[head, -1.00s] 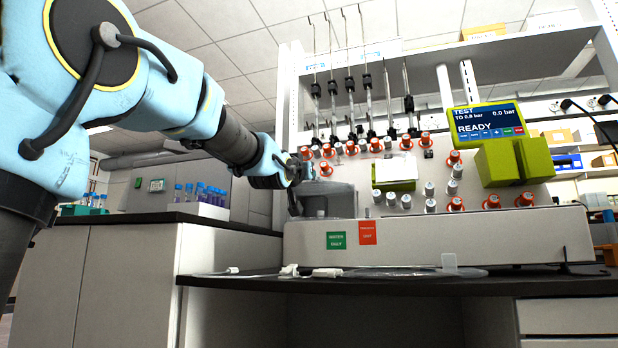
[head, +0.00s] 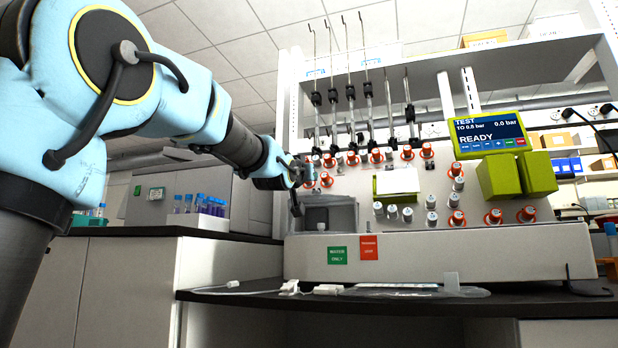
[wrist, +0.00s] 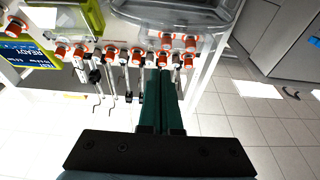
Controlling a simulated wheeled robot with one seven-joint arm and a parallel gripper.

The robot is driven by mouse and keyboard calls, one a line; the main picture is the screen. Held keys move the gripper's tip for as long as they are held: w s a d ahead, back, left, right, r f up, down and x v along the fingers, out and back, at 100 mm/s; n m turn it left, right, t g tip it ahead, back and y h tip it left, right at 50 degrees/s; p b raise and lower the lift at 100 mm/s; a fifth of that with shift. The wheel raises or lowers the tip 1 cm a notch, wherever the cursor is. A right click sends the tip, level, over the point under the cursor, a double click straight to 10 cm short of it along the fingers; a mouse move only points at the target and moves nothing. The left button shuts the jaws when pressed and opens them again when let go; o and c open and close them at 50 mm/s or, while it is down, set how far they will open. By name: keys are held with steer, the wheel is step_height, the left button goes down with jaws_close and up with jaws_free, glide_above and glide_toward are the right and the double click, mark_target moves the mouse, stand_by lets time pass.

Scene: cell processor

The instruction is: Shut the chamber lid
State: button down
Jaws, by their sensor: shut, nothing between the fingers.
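The chamber (head: 328,218) is a grey, partly see-through box at the left end of the white processor (head: 470,247) in the head view. Its clear lid (wrist: 165,18) fills the top middle of the wrist view as a rounded, transparent shell. The lid's exact angle is hard to tell. My gripper (head: 297,208) is beside the chamber's upper left in the head view. In the wrist view my gripper (wrist: 159,72) has its green fingers together and empty, with the tips close to the lid's edge. Whether they touch it is unclear.
Orange-ringed knobs (head: 457,218) and grey knobs cover the processor's panel. A green-framed screen (head: 489,137) reads READY. Tubing lies on the dark bench edge (head: 240,293). Blue-capped tubes (head: 205,205) stand on the left counter.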

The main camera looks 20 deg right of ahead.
steer(key=f+v, duration=0.2)
steer(key=v, duration=0.8)
steer(key=shift+w+d, duration=0.15)
steer(key=shift+d, duration=0.1)
